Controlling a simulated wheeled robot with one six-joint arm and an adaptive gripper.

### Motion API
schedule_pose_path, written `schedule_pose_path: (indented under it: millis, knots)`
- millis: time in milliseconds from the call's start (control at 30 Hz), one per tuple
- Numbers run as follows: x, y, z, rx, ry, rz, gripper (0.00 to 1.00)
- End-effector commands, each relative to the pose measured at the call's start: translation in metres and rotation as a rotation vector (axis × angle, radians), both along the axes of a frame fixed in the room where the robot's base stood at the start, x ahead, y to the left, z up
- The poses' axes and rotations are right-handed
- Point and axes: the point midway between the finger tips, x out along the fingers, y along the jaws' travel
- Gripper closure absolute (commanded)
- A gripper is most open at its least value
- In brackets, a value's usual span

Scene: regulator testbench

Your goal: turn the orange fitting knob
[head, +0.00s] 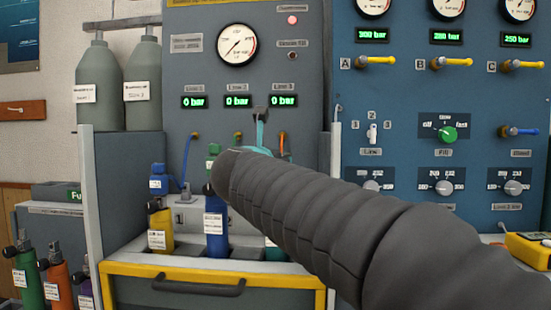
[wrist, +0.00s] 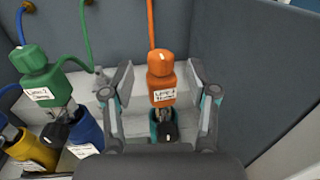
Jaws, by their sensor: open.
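The orange fitting (wrist: 162,90) stands upright in the middle of the wrist view, with a white label on its front. Its orange knob (wrist: 161,62) is on top, and an orange hose (wrist: 151,22) runs up behind it. My gripper (wrist: 160,79) is open, with one finger to the left and one to the right of the fitting. A gap shows on both sides, so neither finger appears to touch it. The fitting sits above a teal bottle (wrist: 155,128). In the head view my arm hides the fitting; only part of the orange hose (head: 284,145) shows.
A green fitting (wrist: 40,75) stands to the left, over a blue bottle (wrist: 85,130); a yellow bottle (wrist: 32,150) is farther left. A grey side wall (wrist: 240,75) rises close on the right. The gauge panel (head: 210,75) stands behind the bottles.

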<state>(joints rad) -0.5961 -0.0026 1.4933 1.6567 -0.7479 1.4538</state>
Motion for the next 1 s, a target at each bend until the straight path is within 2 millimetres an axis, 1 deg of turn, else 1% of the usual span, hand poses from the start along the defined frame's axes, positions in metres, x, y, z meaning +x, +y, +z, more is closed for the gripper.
schedule_pose_path:
  millis: [33,200,300,400,567,867,967,1000]
  knots:
    - [-0.012,0.002,0.001,0.001,-0.001,0.003,0.41]
    - [-0.043,0.007,0.000,-0.001,0.000,0.003,0.41]
    - [-0.056,0.009,0.000,-0.001,0.000,0.003,0.41]
    - [-0.066,0.010,0.000,0.000,-0.001,0.002,0.41]
    - [-0.072,0.011,-0.001,-0.001,0.001,0.000,0.41]
    - [-0.072,0.011,0.000,-0.003,0.000,-0.001,0.41]
    - [-0.072,0.012,0.000,-0.037,0.005,0.004,0.41]
    - [-0.072,0.015,0.000,-0.067,0.008,0.020,0.41]
